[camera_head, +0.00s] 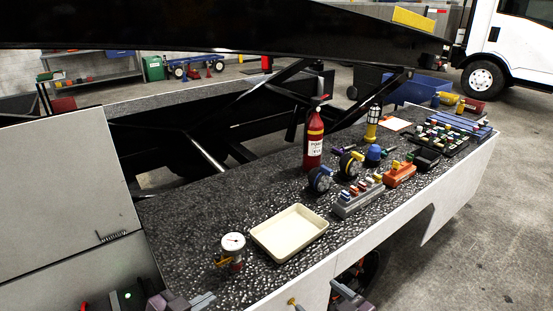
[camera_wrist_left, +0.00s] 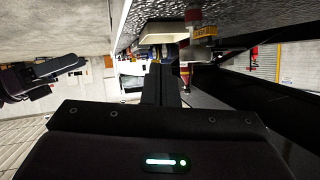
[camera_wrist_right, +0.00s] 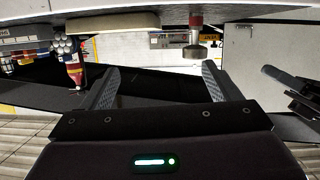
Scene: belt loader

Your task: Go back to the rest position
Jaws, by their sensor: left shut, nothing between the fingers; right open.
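My left gripper (camera_head: 203,300) is at the bottom edge of the head view, in front of the black speckled deck (camera_head: 185,220). Its fingers are together with nothing between them; they also show in the left wrist view (camera_wrist_left: 165,85). My right gripper shows at the bottom edge of the head view (camera_head: 345,292), by the deck's white front panel. In the right wrist view its two fingers (camera_wrist_right: 160,82) are spread apart and empty. Both grippers are apart from the objects on the deck. Most of both arms is out of the head view.
A pressure gauge (camera_head: 233,243) and a cream tray (camera_head: 290,232) are on the near deck. Behind them stand a red extinguisher (camera_head: 314,140), a grey rack (camera_head: 357,199), an orange rack (camera_head: 399,175) and a yellow lamp (camera_head: 372,122). A dark beam (camera_head: 230,25) crosses overhead.

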